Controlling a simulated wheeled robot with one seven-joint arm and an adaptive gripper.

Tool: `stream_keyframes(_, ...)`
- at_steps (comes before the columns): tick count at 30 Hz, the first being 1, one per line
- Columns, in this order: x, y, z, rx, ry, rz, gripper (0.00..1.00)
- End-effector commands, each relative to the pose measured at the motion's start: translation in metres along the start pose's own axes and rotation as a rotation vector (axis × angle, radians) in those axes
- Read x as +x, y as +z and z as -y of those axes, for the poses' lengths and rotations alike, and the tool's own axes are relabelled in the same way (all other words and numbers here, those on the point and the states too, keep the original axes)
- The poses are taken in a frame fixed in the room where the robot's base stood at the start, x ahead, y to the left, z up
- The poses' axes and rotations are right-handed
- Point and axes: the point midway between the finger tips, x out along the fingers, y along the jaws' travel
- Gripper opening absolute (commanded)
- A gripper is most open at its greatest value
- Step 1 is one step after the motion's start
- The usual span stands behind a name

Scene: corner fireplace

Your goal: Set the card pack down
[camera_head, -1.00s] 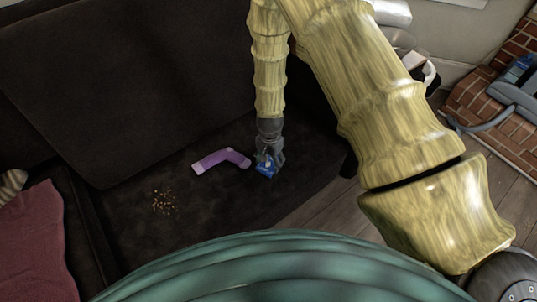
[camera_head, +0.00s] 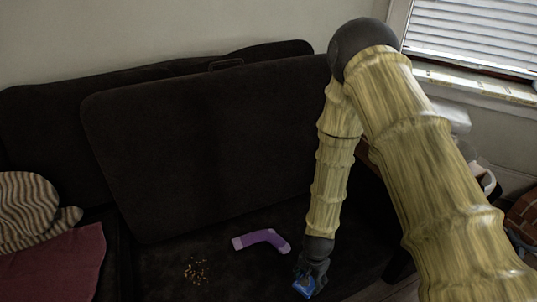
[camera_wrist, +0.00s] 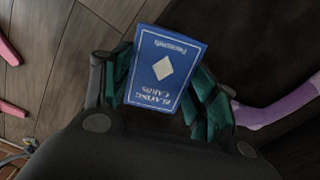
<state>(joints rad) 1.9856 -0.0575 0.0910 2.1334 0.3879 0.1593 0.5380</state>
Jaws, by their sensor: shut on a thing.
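The blue card pack (camera_wrist: 166,68) with a white diamond and white lettering is between the fingers of my gripper (camera_wrist: 165,92) in the wrist view. My gripper is shut on it. In the head view, my gripper (camera_head: 310,272) points down near the front right part of the dark sofa seat (camera_head: 230,275), and the card pack (camera_head: 304,286) shows at its tips. I cannot tell whether the pack touches the seat.
A purple sock-like thing (camera_head: 262,239) lies on the seat left of my gripper. Small brown crumbs (camera_head: 197,270) lie further left. A red cloth (camera_head: 60,262) and a striped cushion (camera_head: 30,207) are at far left. Wooden floor (camera_wrist: 50,60) shows beside the sofa.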

Motion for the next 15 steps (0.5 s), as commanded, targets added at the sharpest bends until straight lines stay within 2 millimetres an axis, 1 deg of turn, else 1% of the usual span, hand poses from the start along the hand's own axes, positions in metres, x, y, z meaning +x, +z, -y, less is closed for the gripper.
stream_keyframes(1, -0.009, -0.004, 0.007, -0.025, -0.003, -0.004, 0.33)
stream_keyframes(5, -0.036, -0.015, 0.023, -0.113, -0.003, -0.006, 0.33)
stream_keyframes(9, -0.069, -0.027, 0.039, -0.221, -0.003, -0.006, 0.33)
stream_keyframes(15, -0.119, -0.043, 0.057, -0.379, -0.003, -0.005, 0.33)
